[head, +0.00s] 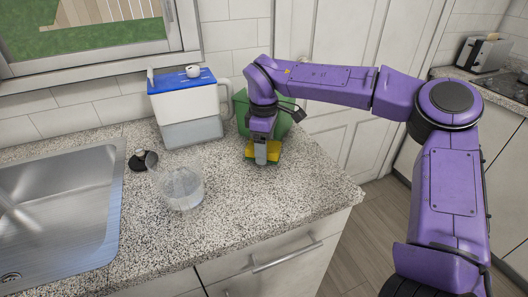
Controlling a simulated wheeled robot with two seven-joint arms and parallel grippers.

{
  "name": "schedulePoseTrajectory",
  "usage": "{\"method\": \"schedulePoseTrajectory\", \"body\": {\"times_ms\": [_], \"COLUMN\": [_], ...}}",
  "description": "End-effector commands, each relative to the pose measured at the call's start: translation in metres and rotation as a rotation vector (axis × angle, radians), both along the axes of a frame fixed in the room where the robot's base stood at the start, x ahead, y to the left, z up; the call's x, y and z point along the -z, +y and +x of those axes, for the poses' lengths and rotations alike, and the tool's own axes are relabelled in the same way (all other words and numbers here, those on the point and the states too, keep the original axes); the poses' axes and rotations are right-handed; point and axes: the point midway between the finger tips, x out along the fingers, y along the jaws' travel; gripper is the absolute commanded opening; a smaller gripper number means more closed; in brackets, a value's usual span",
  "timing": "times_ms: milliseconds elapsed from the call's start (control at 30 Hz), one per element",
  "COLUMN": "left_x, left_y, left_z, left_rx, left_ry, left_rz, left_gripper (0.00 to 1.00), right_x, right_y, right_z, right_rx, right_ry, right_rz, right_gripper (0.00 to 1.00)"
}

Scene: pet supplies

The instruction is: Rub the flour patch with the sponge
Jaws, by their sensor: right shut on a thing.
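My right gripper (262,157) points down over the right part of the speckled counter and is shut on a yellow and green sponge (274,148). The sponge is low, at or very close to the counter top; I cannot tell whether it touches. The gripper hides part of the sponge. I cannot make out a flour patch; the pale speckled counter (235,205) makes it hard to tell, and the sponge and gripper may cover it. My left gripper is not in view.
A green container (240,108) stands right behind my right gripper. A white and blue water filter jug (187,110) is left of it. A clear glass bowl (183,188) and a dark round item (138,160) stand near the steel sink (60,225). The counter's front right corner is clear.

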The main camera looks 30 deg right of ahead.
Motion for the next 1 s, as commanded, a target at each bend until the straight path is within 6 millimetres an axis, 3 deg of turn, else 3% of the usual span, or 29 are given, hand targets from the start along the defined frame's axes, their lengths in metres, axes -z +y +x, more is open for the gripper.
{"method": "schedulePoseTrajectory", "body": {"times_ms": [533, 1000], "left_x": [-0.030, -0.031], "left_y": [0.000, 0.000], "left_z": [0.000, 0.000], "left_rx": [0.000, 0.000], "left_ry": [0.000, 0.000], "left_rz": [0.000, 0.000], "left_gripper": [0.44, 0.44], "right_x": [-0.051, -0.055], "right_y": [0.004, 0.004], "right_z": [0.003, 0.003], "right_rx": [-0.008, -0.009], "right_ry": [0.001, 0.002], "right_rz": [0.000, 0.001], "right_gripper": [0.39, 0.39]}}
